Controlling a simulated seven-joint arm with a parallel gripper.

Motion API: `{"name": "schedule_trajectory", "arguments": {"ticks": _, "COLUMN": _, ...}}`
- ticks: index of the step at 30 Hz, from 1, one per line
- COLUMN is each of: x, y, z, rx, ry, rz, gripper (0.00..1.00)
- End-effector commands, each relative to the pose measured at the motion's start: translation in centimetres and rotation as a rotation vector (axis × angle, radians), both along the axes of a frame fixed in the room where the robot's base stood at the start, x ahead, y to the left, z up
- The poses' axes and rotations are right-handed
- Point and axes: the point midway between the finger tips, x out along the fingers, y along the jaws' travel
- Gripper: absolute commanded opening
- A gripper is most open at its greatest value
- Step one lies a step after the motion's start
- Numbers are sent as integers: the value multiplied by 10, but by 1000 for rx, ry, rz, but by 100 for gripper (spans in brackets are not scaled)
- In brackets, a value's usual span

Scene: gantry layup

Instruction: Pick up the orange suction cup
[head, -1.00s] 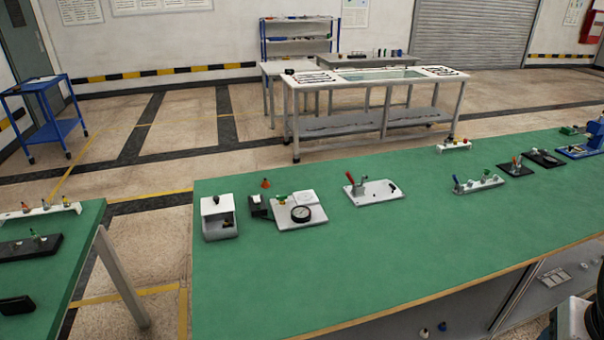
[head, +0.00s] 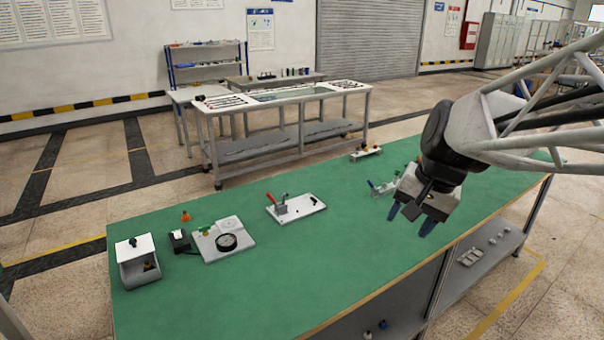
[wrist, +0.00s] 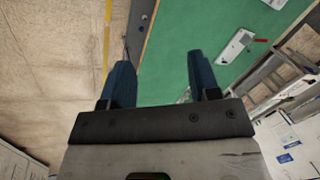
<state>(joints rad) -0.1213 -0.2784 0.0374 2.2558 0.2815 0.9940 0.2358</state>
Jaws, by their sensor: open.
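The orange suction cup (head: 186,216) is a small orange cone standing on the green table near its far left edge, behind a small dark block and a white plate. I cannot make it out in the wrist view. My gripper (head: 410,222) is above the right part of the table, far to the right of the suction cup. Its two blue fingers point down, spread apart with nothing between them. The open fingers also show in the wrist view (wrist: 160,72).
On the green table (head: 330,250) stand a grey-white box (head: 138,265), a white plate with a black dial (head: 227,241), a dark block (head: 180,241) and a plate with a red-handled clamp (head: 296,207). The table's front middle is clear.

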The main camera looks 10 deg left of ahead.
Motion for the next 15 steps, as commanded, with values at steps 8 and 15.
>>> {"name": "schedule_trajectory", "arguments": {"ticks": 8, "x": 59, "y": 45, "z": 3, "rx": 87, "ry": 65, "rz": -58, "gripper": 56}}
{"name": "schedule_trajectory", "arguments": {"ticks": 15, "x": 107, "y": 86, "z": 2, "rx": 157, "ry": 124, "rz": -109, "gripper": 56}}
